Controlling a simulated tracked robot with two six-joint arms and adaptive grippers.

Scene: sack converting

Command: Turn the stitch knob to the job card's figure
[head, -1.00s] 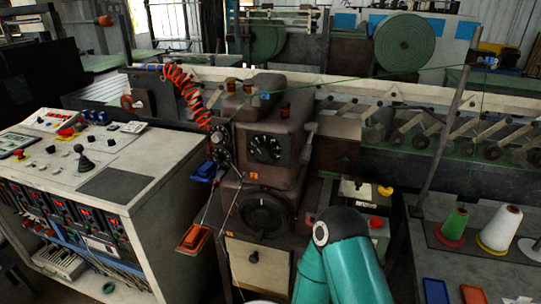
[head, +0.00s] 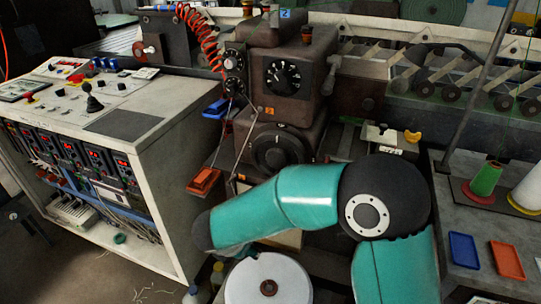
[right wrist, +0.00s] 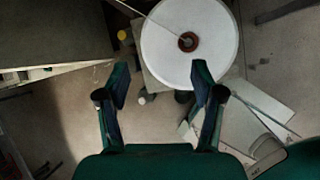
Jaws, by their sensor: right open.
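The brown machine head carries a black dial with white marks (head: 283,77), a larger dark round knob (head: 278,150) lower down, and a small dial (head: 233,62) at its left. I cannot tell from labels which is the stitch knob. I cannot make out a job card or its figure. My right arm reaches across in front of the machine, its forearm pointing left and low. My right gripper (right wrist: 162,82) is open and empty in the right wrist view, fingers apart above the floor, with a white roll just beyond. My left gripper is not in view.
The white roll (head: 268,283) stands low in front of the machine; it also shows in the right wrist view (right wrist: 205,22). A control console (head: 150,150) stands at left. An orange pedal-like part (head: 204,181) hangs beside the machine. Trays and thread cones are at right.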

